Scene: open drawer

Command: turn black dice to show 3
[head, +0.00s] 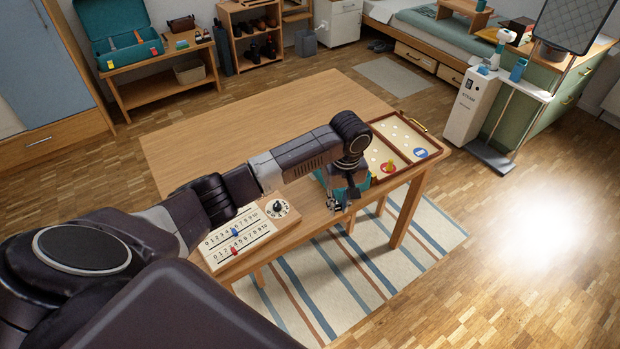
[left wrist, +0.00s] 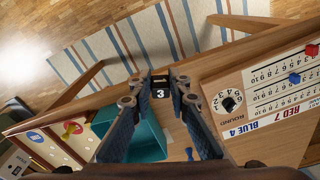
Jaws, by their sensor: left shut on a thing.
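My left gripper (head: 341,203) is near the table's front edge in the head view. In the left wrist view its fingertips (left wrist: 161,88) are shut on a small black die (left wrist: 160,93). One face of the die, toward the wrist camera, shows a white 3; a neighbouring face bears a white mark too foreshortened to read surely. The faces against the fingertips and the far side are hidden. In the head view the die cannot be told apart from the dark gripper. My right gripper is in neither view.
A teal tray (left wrist: 150,140) lies close by the gripper on the wooden table (head: 230,125). A scoreboard (head: 222,247) with sliders and a round dial (head: 278,208) is to the left in the head view. A wood-framed board (head: 405,133) with red and blue discs is at right.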

